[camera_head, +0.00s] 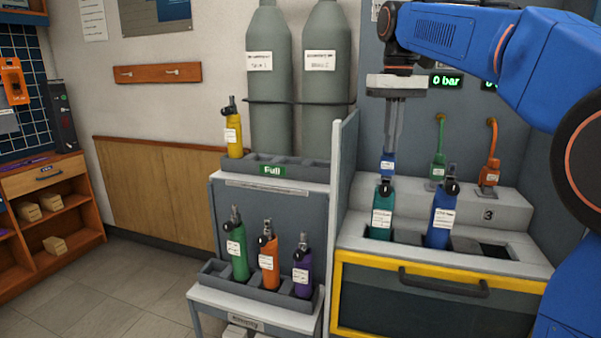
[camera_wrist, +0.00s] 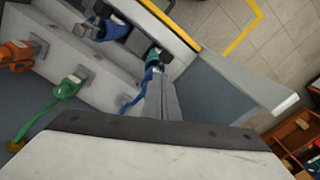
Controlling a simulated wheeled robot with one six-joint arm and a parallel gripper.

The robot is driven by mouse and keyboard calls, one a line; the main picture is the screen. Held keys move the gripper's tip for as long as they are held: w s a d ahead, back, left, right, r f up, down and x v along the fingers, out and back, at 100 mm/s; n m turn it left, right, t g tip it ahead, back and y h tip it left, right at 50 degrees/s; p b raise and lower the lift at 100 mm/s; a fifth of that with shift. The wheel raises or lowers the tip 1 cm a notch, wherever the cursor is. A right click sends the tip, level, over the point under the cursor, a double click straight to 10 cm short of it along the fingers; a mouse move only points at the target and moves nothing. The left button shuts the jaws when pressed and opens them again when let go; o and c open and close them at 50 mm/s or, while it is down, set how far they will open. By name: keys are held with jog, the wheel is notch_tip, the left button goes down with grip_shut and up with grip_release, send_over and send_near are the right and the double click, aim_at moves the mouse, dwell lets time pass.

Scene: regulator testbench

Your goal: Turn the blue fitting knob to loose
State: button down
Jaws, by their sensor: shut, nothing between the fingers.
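The blue fitting (camera_head: 387,165) stands at the left end of the bench's fitting row, with a white label. In the wrist view its blue hose (camera_wrist: 137,97) shows beside my fingers. My gripper (camera_head: 389,149) points down, shut and empty, in front of or just above the blue fitting; its fingers cover the upper part. In the wrist view my fingers (camera_wrist: 158,73) lie together and end near the teal cylinder's top. I cannot tell whether they touch the fitting. The knob's setting cannot be read.
A teal cylinder (camera_head: 382,219) and a blue cylinder (camera_head: 441,223) stand in the bench slots. Green (camera_head: 438,166) and orange (camera_head: 489,176) fittings stand to the right. A partition (camera_head: 341,200) rises at the left. The rack beyond holds several small cylinders.

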jog(key=shift+w+d, duration=0.1)
jog(key=shift+w, duration=0.25)
dwell(0.4)
jog(key=shift+w+d, duration=0.15)
jog(key=shift+d, duration=0.55)
dwell(0.6)
jog(key=shift+d, duration=0.1)
dwell(0.3)
notch_tip(320, 180, up, 6)
jog(key=shift+s+d, duration=0.15)
jog(key=shift+s, duration=0.2)
dwell(0.5)
